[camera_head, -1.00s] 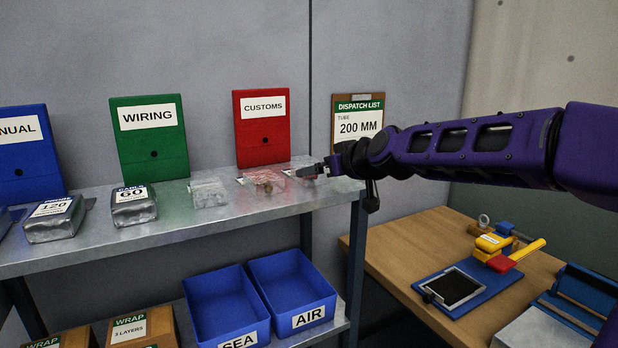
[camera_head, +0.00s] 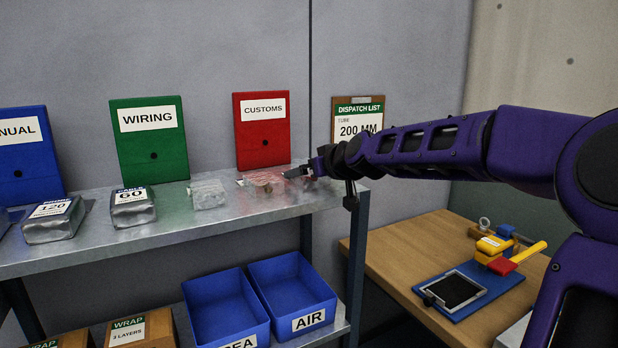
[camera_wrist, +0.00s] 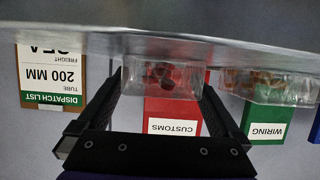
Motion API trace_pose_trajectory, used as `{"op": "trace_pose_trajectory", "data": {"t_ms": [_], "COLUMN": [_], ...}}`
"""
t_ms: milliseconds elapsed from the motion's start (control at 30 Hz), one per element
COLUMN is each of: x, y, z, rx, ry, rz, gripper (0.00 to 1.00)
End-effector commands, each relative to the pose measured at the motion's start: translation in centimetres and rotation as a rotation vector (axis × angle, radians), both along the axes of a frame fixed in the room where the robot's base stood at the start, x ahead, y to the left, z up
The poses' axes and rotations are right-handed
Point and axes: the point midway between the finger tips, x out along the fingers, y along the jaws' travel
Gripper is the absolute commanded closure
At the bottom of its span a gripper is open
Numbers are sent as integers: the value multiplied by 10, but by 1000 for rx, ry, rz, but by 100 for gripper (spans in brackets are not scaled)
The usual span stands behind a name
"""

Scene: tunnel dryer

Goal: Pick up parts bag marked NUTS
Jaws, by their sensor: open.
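Clear parts bags lie on the upper metal shelf. One bag (camera_head: 262,184) with brownish-red contents lies in front of the red CUSTOMS folder. Another clear bag (camera_head: 208,195) with pale contents lies to its left. No NUTS marking is readable on either. My gripper (camera_head: 288,174) is at the right of the CUSTOMS-side bag, low over the shelf. In the wrist view, which is upside down, my gripper (camera_wrist: 163,84) is open. A clear bag with dark pieces (camera_wrist: 162,76) shows between its fingers. A second bag (camera_wrist: 268,82) shows to the right, outside them.
The shelf (camera_head: 165,232) also carries grey packs marked 60 (camera_head: 133,210) and 120 (camera_head: 54,222). Green WIRING (camera_head: 149,140) and red CUSTOMS (camera_head: 262,130) folders stand behind. A dispatch list board (camera_head: 358,115) is at the wall. Blue bins sit below; a wooden bench is at right.

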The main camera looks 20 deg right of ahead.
Motion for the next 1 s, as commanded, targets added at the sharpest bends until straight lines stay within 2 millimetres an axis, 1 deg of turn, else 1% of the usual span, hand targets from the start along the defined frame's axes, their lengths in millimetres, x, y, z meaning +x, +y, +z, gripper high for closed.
{"op": "trace_pose_trajectory", "data": {"t_ms": [167, 300, 367, 400, 567, 600, 633, 867, 967, 1000], "x": [0, 0, 0, 0, 0, 0, 0, 0, 0, 0], "y": [0, 0, 0, 0, 0, 0, 0, 0, -1, -1], "z": [0, 0, 0, 0, 0, 0, 1, 3, 13, 20], "rx": [0, 0, 0, 0, 0, 0, 0, 0, -1, -1], "ry": [0, 0, 0, 0, 0, 0, -1, -1, -4, -4], "rz": [0, 0, 0, 0, 0, 0, 0, -1, -1, -1], "gripper": [0, 25, 36, 43, 72, 79, 82, 82, 82, 82]}}
